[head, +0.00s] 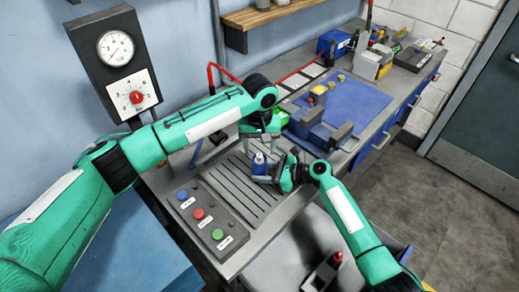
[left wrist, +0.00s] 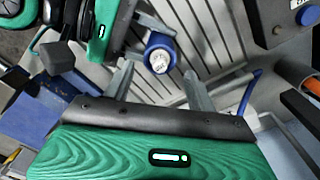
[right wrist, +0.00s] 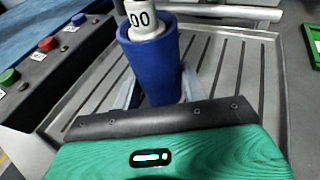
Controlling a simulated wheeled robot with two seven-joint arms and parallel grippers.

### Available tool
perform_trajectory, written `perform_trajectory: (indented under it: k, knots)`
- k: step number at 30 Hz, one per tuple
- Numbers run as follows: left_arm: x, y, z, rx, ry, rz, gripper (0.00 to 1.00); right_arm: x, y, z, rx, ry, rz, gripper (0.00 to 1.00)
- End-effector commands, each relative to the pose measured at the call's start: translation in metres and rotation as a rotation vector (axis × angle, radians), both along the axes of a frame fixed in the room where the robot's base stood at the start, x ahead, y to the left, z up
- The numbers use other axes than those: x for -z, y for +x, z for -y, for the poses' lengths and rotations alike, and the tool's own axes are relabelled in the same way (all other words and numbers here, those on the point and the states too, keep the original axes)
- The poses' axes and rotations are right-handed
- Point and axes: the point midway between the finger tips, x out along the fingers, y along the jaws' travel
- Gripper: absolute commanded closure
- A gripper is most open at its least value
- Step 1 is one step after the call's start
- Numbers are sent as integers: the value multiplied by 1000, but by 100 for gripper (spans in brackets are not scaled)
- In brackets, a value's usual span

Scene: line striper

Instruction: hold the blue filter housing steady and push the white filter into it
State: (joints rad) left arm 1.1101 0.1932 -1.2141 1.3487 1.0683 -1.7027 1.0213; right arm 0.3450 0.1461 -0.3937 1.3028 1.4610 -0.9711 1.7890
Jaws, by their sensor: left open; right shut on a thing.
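The blue filter housing (right wrist: 155,75) stands upright over the grooved tray, held in my right gripper (head: 270,176), whose fingers are on either side of it in the right wrist view (right wrist: 155,95). The white filter (right wrist: 143,22) sits in the housing's mouth, its upper part sticking out above the rim with dark printing on it. My left gripper (head: 261,147) points down just above the filter, open and empty. In the left wrist view the filter's end (left wrist: 160,61) and the blue rim (left wrist: 160,42) lie just beyond the open fingers (left wrist: 158,88). The filter's lower part is hidden inside the housing.
The grooved grey tray (head: 225,182) lies under both grippers. A button panel (head: 208,217) with blue, red and green buttons is at its left. A gauge box (head: 118,65) is on the wall.

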Motion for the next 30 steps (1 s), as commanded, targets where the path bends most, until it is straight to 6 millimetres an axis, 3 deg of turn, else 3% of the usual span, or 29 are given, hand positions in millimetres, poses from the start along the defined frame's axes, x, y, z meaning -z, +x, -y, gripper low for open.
perform_trajectory:
  k: [18,30]
  knots:
    - [-42,0,1,0,-1,0,43,0,0,0,-1,0,-1,70]
    - [-45,0,0,0,-1,0,43,0,0,0,-1,0,-1,70]
